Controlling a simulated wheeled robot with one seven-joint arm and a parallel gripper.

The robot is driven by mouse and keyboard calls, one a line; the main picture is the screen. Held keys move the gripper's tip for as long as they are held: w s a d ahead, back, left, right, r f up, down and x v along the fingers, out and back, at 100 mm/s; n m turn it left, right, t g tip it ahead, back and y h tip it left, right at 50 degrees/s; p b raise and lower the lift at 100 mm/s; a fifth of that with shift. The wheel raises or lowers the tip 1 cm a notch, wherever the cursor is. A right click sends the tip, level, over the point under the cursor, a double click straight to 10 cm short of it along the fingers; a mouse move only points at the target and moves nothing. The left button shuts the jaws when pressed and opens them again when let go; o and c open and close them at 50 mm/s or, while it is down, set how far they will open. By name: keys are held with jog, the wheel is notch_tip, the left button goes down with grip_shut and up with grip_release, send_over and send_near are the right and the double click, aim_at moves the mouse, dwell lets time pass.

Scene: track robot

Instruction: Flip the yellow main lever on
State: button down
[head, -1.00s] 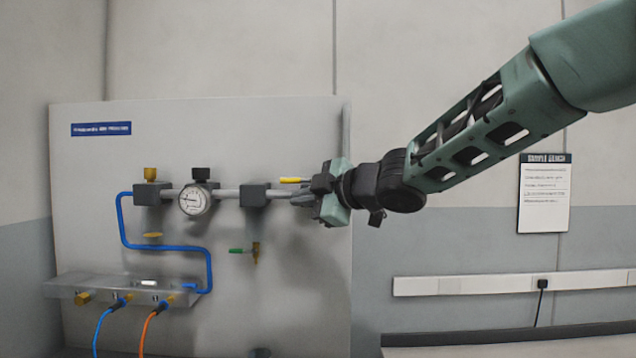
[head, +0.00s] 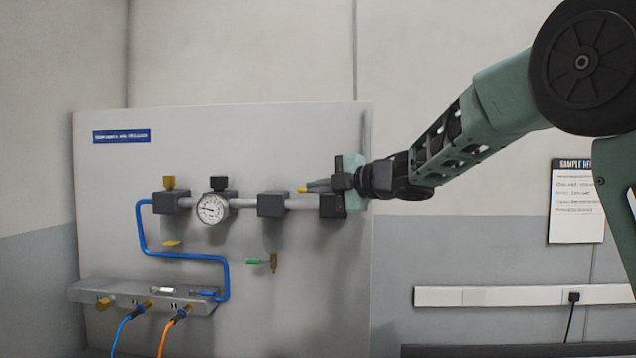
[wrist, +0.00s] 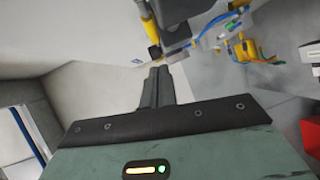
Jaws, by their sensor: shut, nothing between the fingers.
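The yellow main lever (head: 302,190) shows as a short yellow tip at the right end of the grey pipe, roughly level. The rest of it is hidden by my fingers. My gripper (head: 312,185) is shut and empty, its fingers pointing left across the lever in the head view. I cannot tell whether they touch it. In the wrist view my shut gripper (wrist: 158,70) points up the picture. A yellow bar (wrist: 148,22) with a dark tip, apparently the lever, is just ahead and slightly left of the fingertips.
The panel (head: 330,270) carries a pressure gauge (head: 212,208), dark pipe blocks, a small green-handled valve (head: 260,261) and a blue tube (head: 185,254). A ledge (head: 140,292) holds blue and orange hoses. A white trunking (head: 500,296) runs along the wall at right.

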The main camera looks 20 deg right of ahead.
aim_at(303, 190)
jog(key=shift+w+d+f+p, duration=0.1)
jog(key=shift+w+d+p, duration=0.1)
jog(key=shift+w, duration=0.4)
jog(key=shift+w+d+f+p, duration=0.1)
jog(key=shift+w+f+p, duration=0.1)
jog(key=shift+w, duration=0.35)
jog(key=shift+w+d+f+p, duration=0.1)
jog(key=shift+w+p, duration=0.1)
jog(key=shift+w, duration=0.4)
jog(key=shift+w+a+m+t+h+b, duration=0.2)
jog(key=shift+w+m+t+h+b, duration=0.2)
jog(key=shift+m+h+b, duration=0.2)
jog(key=shift+w+a+m+t+h+b, duration=0.15)
jog(key=shift+w+m+t+h+b, duration=0.3)
jog(key=shift+h+b, duration=0.25)
jog(key=shift+s, duration=0.1)
jog(key=shift+r, duration=0.1)
